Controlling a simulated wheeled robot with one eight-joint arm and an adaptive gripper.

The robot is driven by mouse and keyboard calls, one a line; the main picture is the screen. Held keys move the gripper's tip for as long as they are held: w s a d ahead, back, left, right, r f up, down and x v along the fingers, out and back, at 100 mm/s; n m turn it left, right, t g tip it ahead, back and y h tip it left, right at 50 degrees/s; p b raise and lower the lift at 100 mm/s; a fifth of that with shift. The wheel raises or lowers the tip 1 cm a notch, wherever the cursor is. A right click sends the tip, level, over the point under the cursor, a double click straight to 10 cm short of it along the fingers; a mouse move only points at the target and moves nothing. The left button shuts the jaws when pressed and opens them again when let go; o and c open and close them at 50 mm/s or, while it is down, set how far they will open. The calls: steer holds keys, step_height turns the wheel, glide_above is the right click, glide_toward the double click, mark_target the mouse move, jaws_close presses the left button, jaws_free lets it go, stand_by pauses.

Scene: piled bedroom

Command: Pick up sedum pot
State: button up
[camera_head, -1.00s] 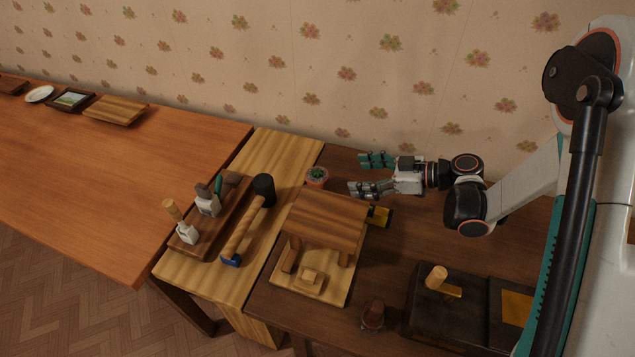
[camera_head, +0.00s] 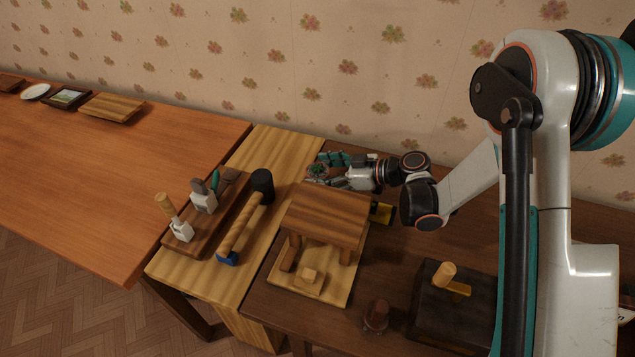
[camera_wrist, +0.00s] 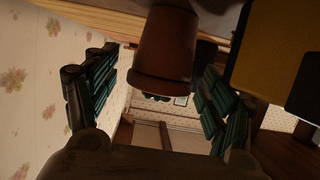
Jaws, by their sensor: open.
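The sedum pot (camera_head: 316,171) is a small terracotta pot with a green plant, at the back of the dark wooden table near the wall. In the head view my gripper's fingers partly cover it. The wrist view shows the pot (camera_wrist: 165,48) upside down in the picture, its reddish-brown wall between the two teal-padded fingers. My gripper (camera_head: 324,167) is open around the pot. In the wrist view my gripper (camera_wrist: 155,75) shows gaps between the pot and the fingers on both sides.
A small wooden stool (camera_head: 326,216) stands just in front of the pot, with a yellow and black object (camera_head: 382,212) beside it. A mallet (camera_head: 247,220) and a tray of tools (camera_head: 207,232) lie to the left. The patterned wall (camera_head: 300,80) is close behind.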

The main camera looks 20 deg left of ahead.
steer(key=shift+a+f, duration=0.2)
steer(key=shift+a, duration=0.4)
steer(key=shift+c, duration=0.3)
steer(key=c, duration=1.2)
steer(key=shift+r, duration=0.1)
